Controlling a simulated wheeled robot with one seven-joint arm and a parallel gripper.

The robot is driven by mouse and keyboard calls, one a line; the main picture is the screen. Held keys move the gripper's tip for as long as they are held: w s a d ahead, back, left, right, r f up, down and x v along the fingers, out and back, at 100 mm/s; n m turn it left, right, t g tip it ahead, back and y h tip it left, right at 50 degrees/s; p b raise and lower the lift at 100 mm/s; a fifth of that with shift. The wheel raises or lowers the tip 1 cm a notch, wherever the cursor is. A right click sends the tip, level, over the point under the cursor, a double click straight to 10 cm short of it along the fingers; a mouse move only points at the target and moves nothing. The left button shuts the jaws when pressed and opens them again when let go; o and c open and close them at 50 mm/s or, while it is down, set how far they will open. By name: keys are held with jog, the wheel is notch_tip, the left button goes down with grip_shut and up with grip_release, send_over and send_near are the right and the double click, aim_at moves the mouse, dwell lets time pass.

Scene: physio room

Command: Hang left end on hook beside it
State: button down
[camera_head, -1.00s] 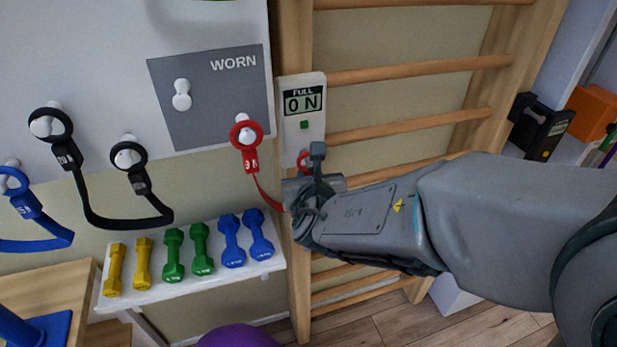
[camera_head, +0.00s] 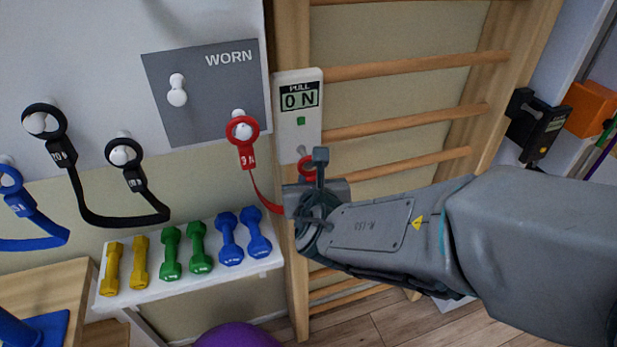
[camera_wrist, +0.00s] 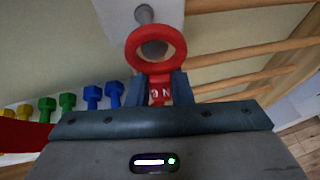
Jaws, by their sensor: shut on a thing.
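A red band has its left end ring (camera_head: 231,135) hung on a white peg (camera_head: 243,131) of the wall board. The strap sags right to my gripper (camera_head: 318,180). My gripper is shut on the tab (camera_wrist: 160,90) below the band's right end ring (camera_head: 306,168). That ring stands upright in the wrist view (camera_wrist: 132,62), just below the white pull gauge (camera_head: 298,130). The gauge's grey peg (camera_wrist: 145,14) passes behind the ring's top, and its round end (camera_wrist: 154,49) shows through the opening. I cannot tell whether the ring is around the peg or in front of it.
The grey WORN panel (camera_head: 215,115) has an empty white peg (camera_head: 177,92). A black band (camera_head: 110,217) hangs on two pegs further left, beside a blue band (camera_head: 30,240). Several dumbbells sit on a white shelf (camera_head: 190,278) below. Wooden wall bars (camera_head: 420,120) stand behind my arm.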

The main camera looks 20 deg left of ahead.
jog(key=shift+s+d, duration=0.65)
jog(key=shift+s, duration=0.1)
jog(key=s+d+b, duration=0.6)
jog(key=s, duration=0.1)
jog(key=shift+s, duration=0.25)
dwell(0.7)
jog(key=shift+d+r, duration=0.1)
jog(key=s+a+r+p, duration=0.6)
jog(key=a+r+p, duration=0.1)
jog(key=r+p, duration=0.3)
dwell(0.3)
